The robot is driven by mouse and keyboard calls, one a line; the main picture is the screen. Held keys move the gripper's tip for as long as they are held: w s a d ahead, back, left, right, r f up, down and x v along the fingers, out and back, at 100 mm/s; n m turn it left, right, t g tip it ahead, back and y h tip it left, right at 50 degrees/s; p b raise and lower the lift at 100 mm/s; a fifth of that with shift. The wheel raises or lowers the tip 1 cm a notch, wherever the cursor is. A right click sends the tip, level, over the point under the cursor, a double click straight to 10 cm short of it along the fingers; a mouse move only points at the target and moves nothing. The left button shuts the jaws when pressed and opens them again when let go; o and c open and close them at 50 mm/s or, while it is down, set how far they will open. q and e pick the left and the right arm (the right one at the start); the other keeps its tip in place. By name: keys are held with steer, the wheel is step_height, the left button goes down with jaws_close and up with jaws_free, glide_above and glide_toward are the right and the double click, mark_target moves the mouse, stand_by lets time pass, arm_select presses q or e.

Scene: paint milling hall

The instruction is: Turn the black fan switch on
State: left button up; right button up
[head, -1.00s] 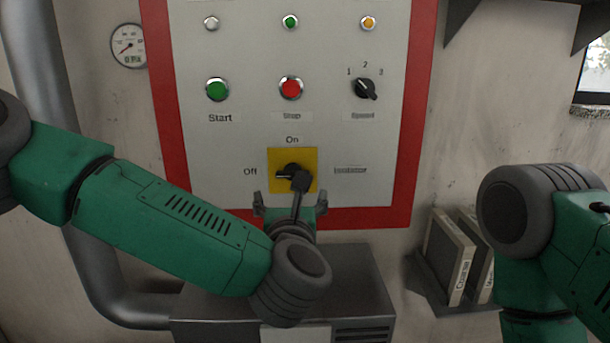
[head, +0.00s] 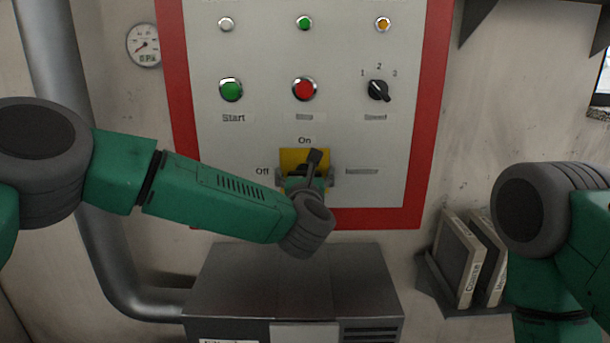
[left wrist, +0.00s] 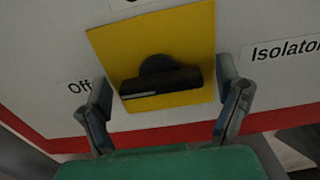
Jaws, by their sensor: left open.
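The black rotary switch (left wrist: 160,85) sits on a square yellow plate (left wrist: 190,25), which also shows in the head view (head: 290,158). In the left wrist view its handle lies about level, pointing toward the "Off" label at left. The "On" label is above the plate in the head view. My left gripper (head: 306,177) is open in front of the plate. In the left wrist view its fingers (left wrist: 165,72) stand on either side of the handle, apart from it. In the head view my gripper and wrist mostly hide the switch. My right gripper is out of view.
The grey panel (head: 235,140) with a red border carries a green Start button (head: 231,89), a red button (head: 304,89), a speed knob (head: 378,90) and small lamps. A metal box (head: 290,270) is below. Binders (head: 460,262) stand at right; a pipe (head: 95,260) runs at left.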

arm_select(q)
steer(key=c, duration=1.1)
steer(key=shift+c, duration=0.2)
